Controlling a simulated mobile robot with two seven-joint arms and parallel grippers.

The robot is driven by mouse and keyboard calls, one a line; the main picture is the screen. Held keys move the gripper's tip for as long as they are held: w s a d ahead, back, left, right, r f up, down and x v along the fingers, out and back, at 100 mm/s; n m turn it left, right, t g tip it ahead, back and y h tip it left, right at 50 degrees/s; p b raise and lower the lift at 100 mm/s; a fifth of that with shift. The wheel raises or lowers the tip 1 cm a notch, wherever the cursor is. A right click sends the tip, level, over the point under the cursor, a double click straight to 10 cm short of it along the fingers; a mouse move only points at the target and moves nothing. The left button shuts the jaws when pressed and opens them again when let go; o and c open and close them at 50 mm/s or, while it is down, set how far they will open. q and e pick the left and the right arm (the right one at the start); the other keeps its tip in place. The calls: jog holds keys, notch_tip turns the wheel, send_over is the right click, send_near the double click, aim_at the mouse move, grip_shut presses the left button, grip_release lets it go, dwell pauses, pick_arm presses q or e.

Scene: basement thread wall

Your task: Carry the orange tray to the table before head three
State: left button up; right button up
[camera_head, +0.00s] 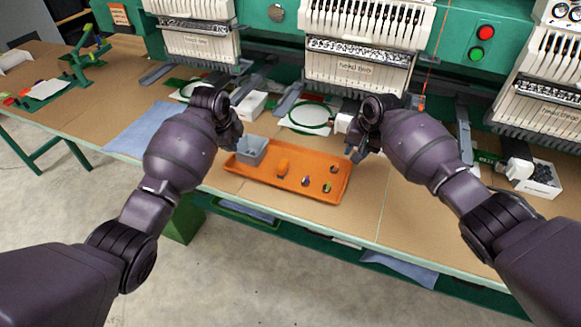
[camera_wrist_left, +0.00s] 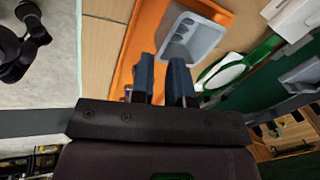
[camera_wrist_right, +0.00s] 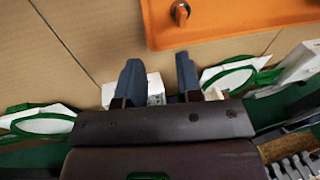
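The orange tray (camera_head: 290,187) lies on the table before the middle machine head. It holds a grey bin (camera_head: 252,149) at its left end, an orange object (camera_head: 283,168) and several small dark items. My left gripper (camera_head: 236,140) is at the tray's left end beside the grey bin. In the left wrist view its fingers (camera_wrist_left: 164,75) are apart over the tray (camera_wrist_left: 140,40); contact with a rim cannot be told. My right gripper (camera_head: 358,152) is near the tray's right end. Its fingers (camera_wrist_right: 158,75) are wide apart and empty, short of the tray (camera_wrist_right: 220,20).
Machine heads (camera_head: 358,65) stand along the table's back, with green hoops (camera_head: 308,116) below. A white box (camera_head: 250,104) sits behind the tray. A blue cloth (camera_head: 145,130) lies to its left, and a box of dark pieces (camera_head: 540,178) stands far right. Bare tabletop (camera_head: 420,215) lies right of the tray.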

aim_at(238, 171)
pick_arm(q)
jog(key=m, duration=0.1)
jog(key=s+m+g, duration=0.1)
jog(key=s+m, duration=0.1)
jog(key=shift+a+f, duration=0.3)
pick_arm(e)
jog(key=shift+s+f+m+g, duration=0.15)
jog(key=shift+s+m+g, duration=0.5)
jog(key=shift+s, duration=0.2)
pick_arm(q)
jog(key=shift+d, duration=0.15)
pick_arm(e)
jog(key=shift+d, duration=0.15)
